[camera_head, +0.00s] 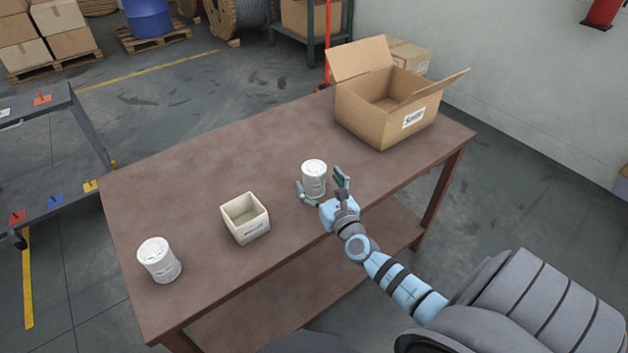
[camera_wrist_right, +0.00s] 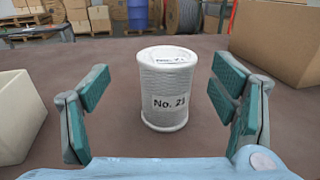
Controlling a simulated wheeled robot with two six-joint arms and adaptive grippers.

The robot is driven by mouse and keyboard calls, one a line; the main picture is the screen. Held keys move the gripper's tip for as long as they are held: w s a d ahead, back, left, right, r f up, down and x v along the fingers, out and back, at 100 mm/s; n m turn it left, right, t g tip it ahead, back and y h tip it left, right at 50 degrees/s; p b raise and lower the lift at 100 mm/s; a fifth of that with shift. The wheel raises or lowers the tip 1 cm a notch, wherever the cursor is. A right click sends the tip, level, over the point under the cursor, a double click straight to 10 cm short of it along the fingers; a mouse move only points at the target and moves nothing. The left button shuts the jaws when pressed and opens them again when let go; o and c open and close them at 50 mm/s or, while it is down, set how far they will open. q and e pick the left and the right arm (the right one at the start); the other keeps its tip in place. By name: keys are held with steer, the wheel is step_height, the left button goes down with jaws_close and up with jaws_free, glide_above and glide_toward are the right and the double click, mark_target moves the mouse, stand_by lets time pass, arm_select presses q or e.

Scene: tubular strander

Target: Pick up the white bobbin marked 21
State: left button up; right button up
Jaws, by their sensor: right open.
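The white bobbin marked "No. 21" (camera_wrist_right: 168,88) stands upright on the brown table. It also shows in the head view (camera_head: 314,177), right of the table's middle. My left gripper is not in view.
A small cream bin (camera_head: 246,233) with a label stands between the two bobbins. An open cardboard box (camera_head: 363,117) stands at the table's far right corner. The brown table (camera_head: 200,190) is clear at the far left. A grey cart (camera_head: 60,165) stands left of it.

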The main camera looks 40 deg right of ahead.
mark_target(309, 162)
steer(key=x, duration=0.1)
steer(key=b+x, duration=0.1)
steer(key=x, duration=0.1)
steer(key=b+x, duration=0.1)
steer(key=x, duration=0.1)
steer(key=shift+d+f, duration=0.3)
steer(key=shift+d, duration=0.15)
steer(key=shift+w, duration=0.35)
steer(key=shift+s+r, duration=0.1)
steer(key=shift+r, duration=0.05)
steer(key=c, duration=1.3)
